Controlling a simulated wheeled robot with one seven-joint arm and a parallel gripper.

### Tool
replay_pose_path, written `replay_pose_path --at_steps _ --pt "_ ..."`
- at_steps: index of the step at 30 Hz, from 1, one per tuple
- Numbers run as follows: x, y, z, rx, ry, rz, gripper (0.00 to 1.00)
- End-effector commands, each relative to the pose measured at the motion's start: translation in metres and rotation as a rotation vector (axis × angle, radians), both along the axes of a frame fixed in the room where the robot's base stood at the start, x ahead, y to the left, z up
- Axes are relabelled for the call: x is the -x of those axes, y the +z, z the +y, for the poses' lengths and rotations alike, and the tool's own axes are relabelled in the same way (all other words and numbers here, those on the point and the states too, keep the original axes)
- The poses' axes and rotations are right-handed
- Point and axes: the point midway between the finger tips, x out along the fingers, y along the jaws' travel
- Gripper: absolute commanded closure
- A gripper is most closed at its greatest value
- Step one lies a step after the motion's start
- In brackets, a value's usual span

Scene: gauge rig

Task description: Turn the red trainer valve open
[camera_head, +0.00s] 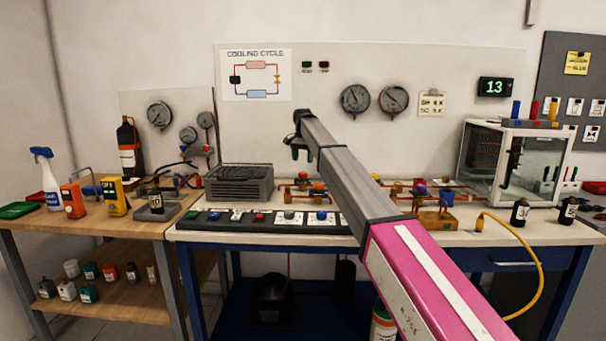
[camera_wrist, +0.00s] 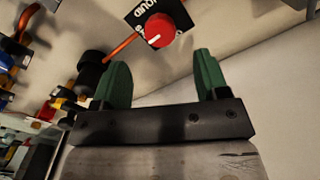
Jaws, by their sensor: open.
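In the wrist view a round red knob (camera_wrist: 167,30) with a white pointer mark sits in front of a black label plate (camera_wrist: 146,12) with white lettering, part of which reads "QUID". A copper pipe (camera_wrist: 122,47) runs beside it. My gripper (camera_wrist: 160,68) has its two green fingers apart and nothing between them; the knob appears just beyond the fingertips, between them. In the head view my gripper (camera_head: 300,150) hangs at the end of the grey arm above the trainer bench, and small red knobs (camera_head: 303,176) show near it. I cannot tell which is the one in the wrist view.
The bench (camera_head: 480,238) carries a grey condenser box (camera_head: 239,184), a switch panel (camera_head: 270,219), copper piping and a glass-fronted cabinet (camera_head: 530,165). Pressure gauges (camera_head: 355,99) hang on the back panel. A wooden side table (camera_head: 95,222) holds bottles and tools.

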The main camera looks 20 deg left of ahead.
Motion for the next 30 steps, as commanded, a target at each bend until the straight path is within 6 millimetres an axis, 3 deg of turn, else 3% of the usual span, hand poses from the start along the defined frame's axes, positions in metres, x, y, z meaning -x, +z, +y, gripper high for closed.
replay_pose_path --at_steps 10,22,27,30 --pt "0.001 -0.06 0.0 0.0 0.0 0.0 0.32" --pt "0.0 -0.071 0.0 0.0 0.0 -0.001 0.32" --pt "0.0 -0.071 0.0 -0.001 0.0 0.0 0.82" --pt "0.0 -0.07 0.0 -0.001 0.0 0.0 0.82"
